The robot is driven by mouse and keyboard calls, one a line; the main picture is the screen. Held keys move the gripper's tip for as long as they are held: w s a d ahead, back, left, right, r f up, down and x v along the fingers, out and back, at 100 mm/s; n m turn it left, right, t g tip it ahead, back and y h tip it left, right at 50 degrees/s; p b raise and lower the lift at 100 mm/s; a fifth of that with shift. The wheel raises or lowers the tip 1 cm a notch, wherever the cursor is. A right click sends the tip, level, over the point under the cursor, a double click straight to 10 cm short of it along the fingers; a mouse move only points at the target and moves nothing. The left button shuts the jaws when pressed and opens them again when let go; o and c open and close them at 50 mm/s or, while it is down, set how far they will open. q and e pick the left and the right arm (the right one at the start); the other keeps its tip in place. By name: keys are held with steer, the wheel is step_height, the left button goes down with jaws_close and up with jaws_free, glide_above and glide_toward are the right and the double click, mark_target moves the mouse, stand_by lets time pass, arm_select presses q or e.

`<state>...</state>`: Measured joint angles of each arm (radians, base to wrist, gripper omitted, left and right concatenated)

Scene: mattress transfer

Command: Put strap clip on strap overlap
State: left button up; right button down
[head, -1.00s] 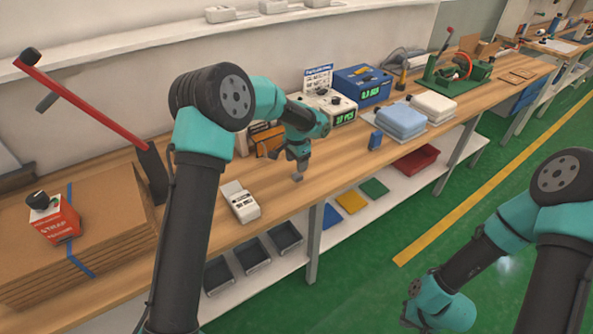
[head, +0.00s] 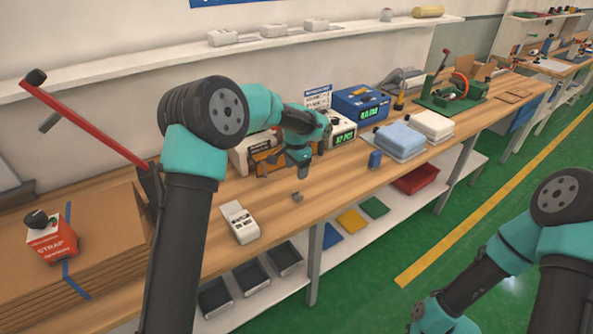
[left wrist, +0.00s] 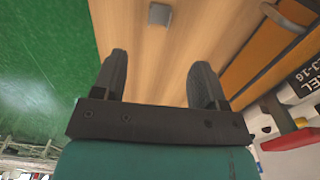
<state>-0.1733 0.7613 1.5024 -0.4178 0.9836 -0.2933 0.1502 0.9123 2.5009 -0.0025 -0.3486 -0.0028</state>
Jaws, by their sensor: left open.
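The strap clip (head: 297,196) looks like a small grey metal piece lying on the wooden bench; it also shows at the top of the left wrist view (left wrist: 174,13). My left gripper (head: 290,171) is open and empty, above the bench behind the clip and apart from it. Its spread fingers (left wrist: 157,72) show nothing between them in the left wrist view. A blue strap (head: 77,280) runs over a stack of cardboard (head: 110,235) at the left; its overlap cannot be made out. My right arm is at the lower right, its gripper out of frame.
A red and white strap box (head: 52,243) sits on the cardboard. A red-handled lever (head: 90,125) rises beside the stack. Bins and displays stand behind.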

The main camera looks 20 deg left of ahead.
arm_select(q)
steer(key=w+d+r+g+y, duration=0.3)
steer(key=w+d+r, duration=0.1)
steer(key=w+d, duration=0.1)
steer(key=shift+w, duration=0.4)
stand_by(0.5)
glide_above(297, 197)
steer(key=w+d, duration=0.2)
step_height(297, 197, down, 11)
steer(key=shift+a+f, duration=0.1)
steer(key=shift+x, duration=2.65)
